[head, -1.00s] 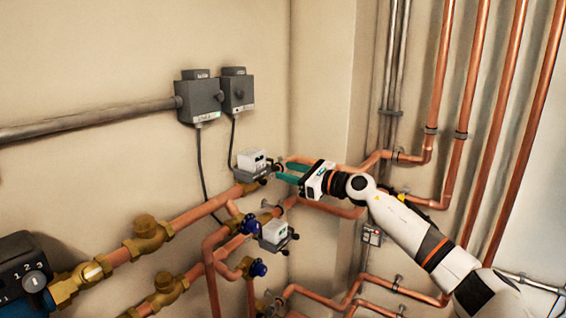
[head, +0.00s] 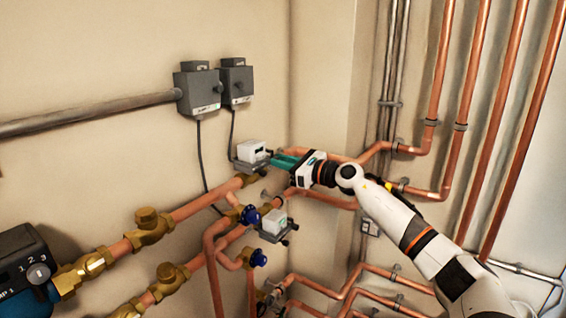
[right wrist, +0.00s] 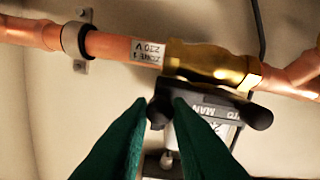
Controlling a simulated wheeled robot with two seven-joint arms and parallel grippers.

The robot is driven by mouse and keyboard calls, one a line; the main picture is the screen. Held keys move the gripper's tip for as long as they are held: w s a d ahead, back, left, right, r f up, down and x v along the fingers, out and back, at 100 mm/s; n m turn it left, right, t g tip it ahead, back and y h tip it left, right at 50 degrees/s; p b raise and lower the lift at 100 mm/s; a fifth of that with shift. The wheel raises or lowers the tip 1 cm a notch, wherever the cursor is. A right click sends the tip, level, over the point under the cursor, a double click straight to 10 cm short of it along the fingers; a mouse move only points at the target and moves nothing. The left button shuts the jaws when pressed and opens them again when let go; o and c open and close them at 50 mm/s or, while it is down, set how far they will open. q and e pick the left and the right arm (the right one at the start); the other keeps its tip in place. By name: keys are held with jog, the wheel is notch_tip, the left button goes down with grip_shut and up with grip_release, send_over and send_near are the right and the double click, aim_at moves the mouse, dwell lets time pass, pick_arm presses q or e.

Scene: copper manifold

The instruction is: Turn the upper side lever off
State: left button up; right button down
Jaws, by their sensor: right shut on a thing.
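The upper actuator (head: 251,151) is a white-topped box on a grey base, mounted at the upper copper pipe left of my right gripper. In the right wrist view its face (right wrist: 222,125) shows "MAN" lettering, partly hidden by a finger. A dark side lever with a rounded black end (right wrist: 157,113) sits between my green fingertips. My right gripper (head: 272,159) reaches in from the right and is shut on that lever; its fingers also fill the lower right wrist view (right wrist: 160,106). The lever's exact angle is hard to tell. My left gripper is not in view.
A similar lower actuator (head: 273,222) sits just below, near blue valve handles (head: 249,215). Copper pipes (head: 325,197) run close under my gripper. Two grey wall boxes (head: 198,92) with hanging cables are above left. A brass fitting (right wrist: 210,62) lies close beyond the fingertips.

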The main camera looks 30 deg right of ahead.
jog(key=shift+m, duration=0.3)
jog(key=m+p, duration=0.3)
jog(key=m, duration=0.1)
jog(key=m+p, duration=0.3)
jog(key=m, duration=0.1)
jog(key=shift+d+r, duration=0.1)
jog(key=shift+r, duration=0.1)
jog(key=m+p, duration=0.2)
jog(key=m, duration=0.2)
jog(key=shift+p, duration=0.4)
jog(key=shift+f+m+p, duration=0.2)
jog(key=shift+m+p, duration=0.65)
jog(key=shift+m, duration=0.75)
jog(key=c, duration=1.3)
grip_release()
jog(key=shift+f, duration=0.1)
